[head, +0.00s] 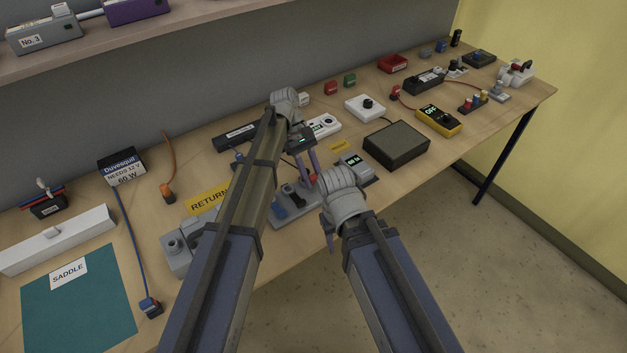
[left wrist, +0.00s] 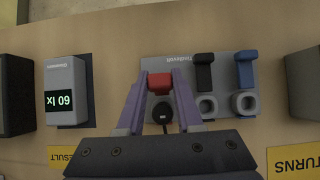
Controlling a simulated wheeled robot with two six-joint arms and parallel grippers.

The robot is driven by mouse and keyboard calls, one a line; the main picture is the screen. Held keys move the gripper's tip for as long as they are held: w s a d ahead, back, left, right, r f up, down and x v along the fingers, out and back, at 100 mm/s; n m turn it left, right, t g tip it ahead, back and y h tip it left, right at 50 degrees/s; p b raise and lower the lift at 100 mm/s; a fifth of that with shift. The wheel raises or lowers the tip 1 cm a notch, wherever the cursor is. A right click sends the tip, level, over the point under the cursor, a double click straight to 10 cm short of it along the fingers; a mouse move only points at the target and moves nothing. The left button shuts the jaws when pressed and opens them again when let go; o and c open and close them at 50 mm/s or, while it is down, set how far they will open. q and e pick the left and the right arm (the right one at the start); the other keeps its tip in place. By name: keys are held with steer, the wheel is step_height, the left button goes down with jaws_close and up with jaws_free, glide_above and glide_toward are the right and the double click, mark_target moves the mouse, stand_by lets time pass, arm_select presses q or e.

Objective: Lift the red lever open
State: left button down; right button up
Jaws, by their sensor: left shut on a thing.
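The red lever (left wrist: 160,82) is on a grey lever block (left wrist: 203,70), beside a black lever (left wrist: 204,72) and a blue lever (left wrist: 246,68), each with a grey ring in front. My left gripper (left wrist: 160,84) is shut with its purple fingertips on either side of the red lever's end. In the head view, the left gripper (head: 311,179) reaches down to the block (head: 295,208), and a bit of red shows at its fingertips. My right gripper (head: 329,240) hangs by the table's front edge, mostly behind its own wrist; its jaws are unclear.
A light meter (left wrist: 66,92) reading 60 lx stands beside the block. A dark flat box (head: 396,144) lies to the right in the head view. A yellow RETURNS label (head: 206,200) lies to the left. The floor in front of the table is clear.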

arm_select(q)
steer(key=shift+w, duration=0.1)
arm_select(e)
steer(key=shift+f, duration=0.15)
arm_select(q)
steer(key=c, duration=0.6)
jaws_free()
steer(key=shift+o, duration=0.2)
steer(key=shift+r, duration=0.15)
